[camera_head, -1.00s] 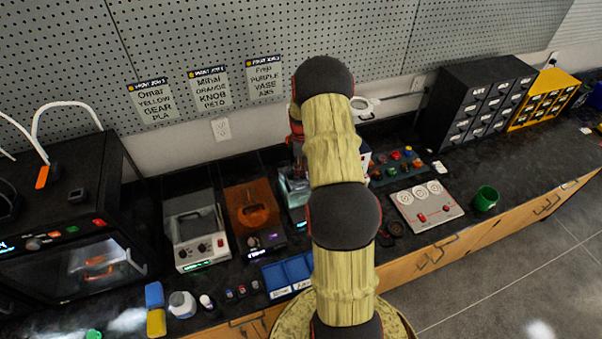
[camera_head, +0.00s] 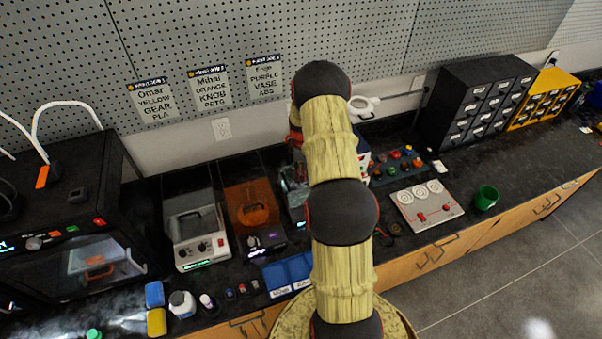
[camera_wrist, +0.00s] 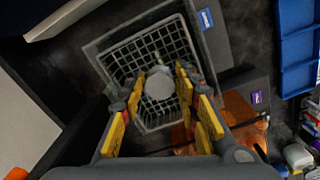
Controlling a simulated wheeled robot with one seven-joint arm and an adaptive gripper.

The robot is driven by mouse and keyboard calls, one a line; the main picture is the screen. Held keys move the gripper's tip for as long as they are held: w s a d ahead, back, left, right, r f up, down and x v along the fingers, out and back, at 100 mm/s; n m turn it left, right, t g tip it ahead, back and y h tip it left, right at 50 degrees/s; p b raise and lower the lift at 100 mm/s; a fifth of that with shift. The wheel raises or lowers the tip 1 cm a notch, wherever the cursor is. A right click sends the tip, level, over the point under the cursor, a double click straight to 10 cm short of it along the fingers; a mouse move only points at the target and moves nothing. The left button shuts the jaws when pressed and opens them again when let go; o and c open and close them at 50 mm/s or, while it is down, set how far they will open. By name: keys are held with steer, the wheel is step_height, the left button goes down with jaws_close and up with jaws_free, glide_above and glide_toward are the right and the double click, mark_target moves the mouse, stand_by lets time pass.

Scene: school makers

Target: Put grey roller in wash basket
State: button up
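The grey roller (camera_wrist: 158,83) shows in the wrist view as a pale rounded piece between my fingertips. My gripper (camera_wrist: 161,88) has yellow-and-dark fingers on both sides of it and appears shut on it. The wash basket (camera_wrist: 137,50), a light wire grid in a squarish container, lies beneath the roller. I cannot tell how far the roller is above the grid. In the head view my arm hides the gripper and the roller, and only part of the wash station (camera_head: 291,190) shows beside it.
An orange-lidded machine (camera_head: 251,207) and a grey-white machine (camera_head: 196,235) stand left of the wash station. A blue tray (camera_head: 287,272) lies in front. A board with colored knobs (camera_head: 397,166), a panel with dials (camera_head: 427,206) and a green cup (camera_head: 486,197) stand right.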

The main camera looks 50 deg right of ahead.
step_height(320, 180, up, 13)
steer(key=s+a+r+m+t+h, duration=0.1)
steer(key=a+r+m, duration=0.1)
steer(key=a+r, duration=1)
steer(key=s+a+r+m+t, duration=0.2)
steer(key=a+r, duration=0.8)
steer(key=a, duration=0.3)
steer(key=s+a+r+m+t, duration=0.1)
steer(key=s+a+r, duration=0.1)
steer(key=s+a, duration=0.6)
steer(key=s+a+r+m+t+y, duration=0.1)
steer(key=s+a+r+m, duration=0.1)
steer(key=s+a, duration=0.7)
steer(key=shift+s+a+r+m+t, duration=0.25)
steer(key=shift+s+r+m+t, duration=0.1)
steer(key=shift+s, duration=0.15)
steer(key=shift+f+b, duration=0.1)
steer(key=shift+b, duration=0.2)
